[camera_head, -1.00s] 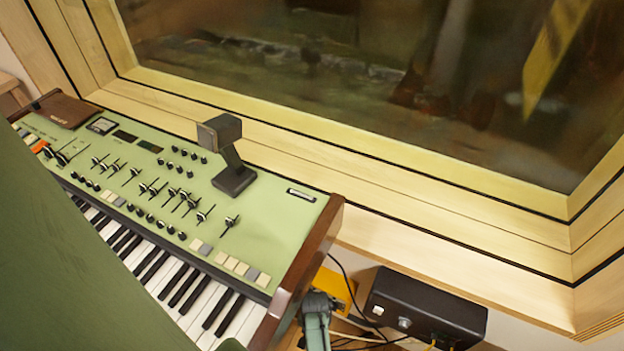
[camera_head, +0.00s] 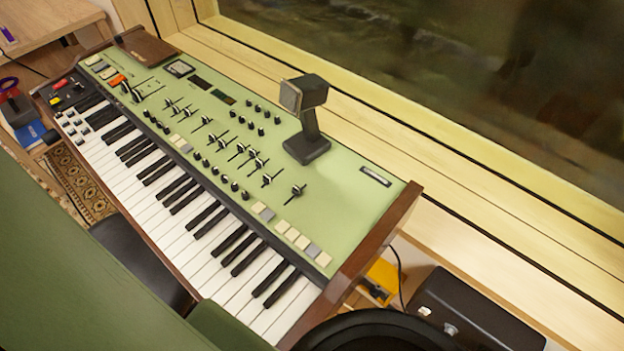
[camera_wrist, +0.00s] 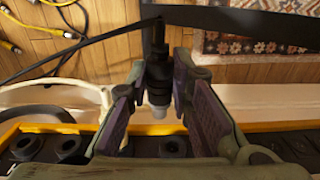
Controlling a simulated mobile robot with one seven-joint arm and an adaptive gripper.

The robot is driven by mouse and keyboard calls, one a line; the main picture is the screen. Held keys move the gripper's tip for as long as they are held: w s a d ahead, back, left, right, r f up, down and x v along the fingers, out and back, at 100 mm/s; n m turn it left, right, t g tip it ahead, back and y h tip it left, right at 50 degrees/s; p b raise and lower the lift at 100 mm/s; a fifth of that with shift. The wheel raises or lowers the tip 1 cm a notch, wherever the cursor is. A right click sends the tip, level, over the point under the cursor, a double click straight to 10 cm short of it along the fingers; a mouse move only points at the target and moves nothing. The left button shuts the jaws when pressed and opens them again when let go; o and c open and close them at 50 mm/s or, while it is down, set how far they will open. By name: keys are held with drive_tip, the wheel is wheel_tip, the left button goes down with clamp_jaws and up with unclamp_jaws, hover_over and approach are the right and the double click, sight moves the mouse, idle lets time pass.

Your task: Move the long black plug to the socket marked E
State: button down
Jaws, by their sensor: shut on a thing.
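In the wrist view my gripper (camera_wrist: 158,85) is shut on a black plug (camera_wrist: 157,62), which stands between the two fingers. The plug has a dark stepped body and a pale grey tip pointing down the picture. A dark cable runs from its upper end. Below it is a dark panel with a yellow edge (camera_wrist: 50,128) and several round black sockets, one of them (camera_wrist: 70,148) left of the fingers. The plug's tip appears apart from the panel. No letter can be read, so I cannot tell which socket is E. The head view does not show my gripper.
Yellow-ended cables (camera_wrist: 40,50) lie on the wooden floor, and a patterned rug (camera_wrist: 265,42) is at upper right. In the head view, a green keyboard (camera_head: 335,215) fills the middle. A black box (camera_head: 470,315) and a yellow object (camera_head: 381,278) are at its right.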

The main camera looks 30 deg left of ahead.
drive_tip(key=shift+w+a+r+b, duration=0.15)
drive_tip(key=shift+w+a+b, duration=0.05)
drive_tip(key=shift+w, duration=0.45)
drive_tip(key=shift+w+a+r+b, duration=0.15)
drive_tip(key=shift+w+a+b, duration=0.05)
drive_tip(key=shift+w, duration=0.45)
drive_tip(key=shift+w+a+r+b, duration=0.15)
drive_tip(key=shift+w+a+b, duration=0.05)
drive_tip(key=shift+w, duration=0.45)
drive_tip(key=shift+w+d+p, duration=0.15)
drive_tip(key=shift+w+p, duration=0.4)
drive_tip(key=shift+w, duration=0.55)
idle(2.0)
drive_tip(key=c, duration=1.4)
unclamp_jaws()
drive_tip(key=shift+o, duration=0.2)
wheel_tip(320, 180, up, 8)
drive_tip(key=shift+f, duration=0.25)
